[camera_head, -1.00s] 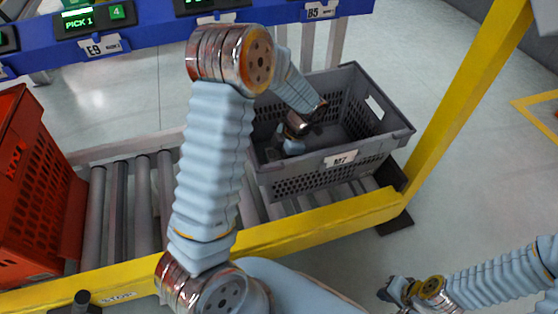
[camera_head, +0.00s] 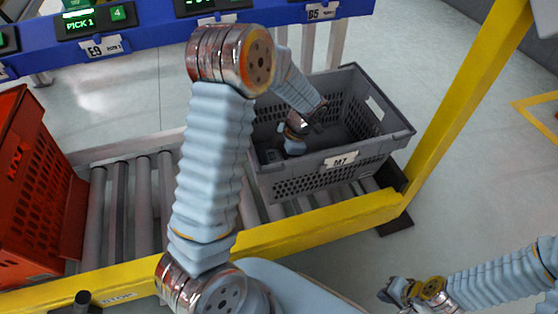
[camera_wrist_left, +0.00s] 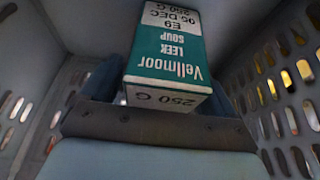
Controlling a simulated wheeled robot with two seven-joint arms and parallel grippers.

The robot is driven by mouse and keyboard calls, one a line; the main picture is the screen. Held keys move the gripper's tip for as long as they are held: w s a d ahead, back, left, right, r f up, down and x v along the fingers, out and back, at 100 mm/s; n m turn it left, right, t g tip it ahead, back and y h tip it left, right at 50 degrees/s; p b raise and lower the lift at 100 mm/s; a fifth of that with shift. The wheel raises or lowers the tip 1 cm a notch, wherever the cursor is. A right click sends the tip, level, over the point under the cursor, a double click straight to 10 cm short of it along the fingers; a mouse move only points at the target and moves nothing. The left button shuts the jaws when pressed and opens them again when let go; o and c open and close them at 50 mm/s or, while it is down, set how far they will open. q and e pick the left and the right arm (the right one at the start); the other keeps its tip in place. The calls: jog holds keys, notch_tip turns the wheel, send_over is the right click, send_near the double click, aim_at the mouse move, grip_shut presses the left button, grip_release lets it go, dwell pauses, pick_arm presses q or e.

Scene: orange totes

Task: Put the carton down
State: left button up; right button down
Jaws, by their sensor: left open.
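The carton (camera_wrist_left: 168,55) is a green and white leek soup box, seen in the left wrist view with its print upside down. It is inside the grey tote (camera_head: 385,150), whose slotted walls also show in the left wrist view (camera_wrist_left: 285,90). My left gripper (camera_wrist_left: 160,85) is open, with its dark fingers on either side of the carton. Whether they touch it I cannot tell. In the head view my left arm reaches into the tote, and I cannot make out the carton there. My right gripper (camera_head: 391,291) is outside the tote at the lower right; its jaws are too small to read.
The grey tote stands on a roller conveyor (camera_head: 122,205) with a yellow front rail (camera_head: 320,222). An orange tote (camera_head: 30,190) stands at the left. A yellow post (camera_head: 460,95) rises right of the grey tote. A blue shelf beam (camera_head: 150,38) crosses above.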

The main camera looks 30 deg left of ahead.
pick_arm(q)
jog(key=p+v, duration=0.1)
jog(key=v, duration=1)
jog(key=shift+r, duration=0.35)
